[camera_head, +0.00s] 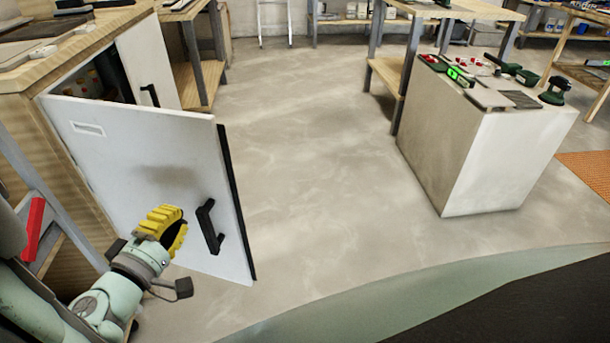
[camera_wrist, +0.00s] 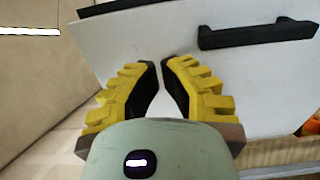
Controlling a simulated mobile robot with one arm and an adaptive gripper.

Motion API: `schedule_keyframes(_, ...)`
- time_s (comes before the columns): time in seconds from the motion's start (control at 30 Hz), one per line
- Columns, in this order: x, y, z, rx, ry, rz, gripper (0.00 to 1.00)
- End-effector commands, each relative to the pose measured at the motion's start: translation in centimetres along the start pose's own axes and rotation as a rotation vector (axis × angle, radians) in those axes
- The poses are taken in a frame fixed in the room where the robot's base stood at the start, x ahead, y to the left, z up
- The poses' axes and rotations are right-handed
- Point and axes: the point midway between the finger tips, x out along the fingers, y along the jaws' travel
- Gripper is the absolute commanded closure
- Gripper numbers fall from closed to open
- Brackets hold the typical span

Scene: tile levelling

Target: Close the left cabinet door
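The left cabinet door (camera_head: 155,170) is the nearer white door of the wooden cabinet (camera_head: 28,95). It stands wide open, its black-edged free side out over the floor. Its black handle (camera_head: 210,226) is on the face toward me. My gripper (camera_head: 172,222), with ribbed yellow fingers, is in front of this face, left of the handle. In the wrist view, the fingertips (camera_wrist: 161,64) nearly meet, with a narrow gap and nothing held. The door (camera_wrist: 225,75) lies beyond them and its handle (camera_wrist: 258,33) is at upper right. Whether the fingers touch the door, I cannot tell.
The farther cabinet door (camera_head: 148,62) is also open. A white block-like stand (camera_head: 480,165) with tools on top stands at right. Workbenches (camera_head: 450,12) line the back. The grey floor (camera_head: 310,150) between cabinet and stand is clear.

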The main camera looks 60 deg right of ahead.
Motion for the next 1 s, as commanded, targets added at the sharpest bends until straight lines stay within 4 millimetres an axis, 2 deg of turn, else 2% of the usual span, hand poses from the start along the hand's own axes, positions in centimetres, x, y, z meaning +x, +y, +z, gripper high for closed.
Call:
schedule_keyframes(0.6, 8.5, 0.1, 0.3, 0.003, -0.008, 0.0, 1.0)
schedule_keyframes(0.8, 9.8, 0.0, 0.3, 0.001, -0.008, -0.001, 1.0)
schedule_keyframes(1.0, 10.1, 0.0, 0.2, 0.001, -0.005, -0.001, 1.0)
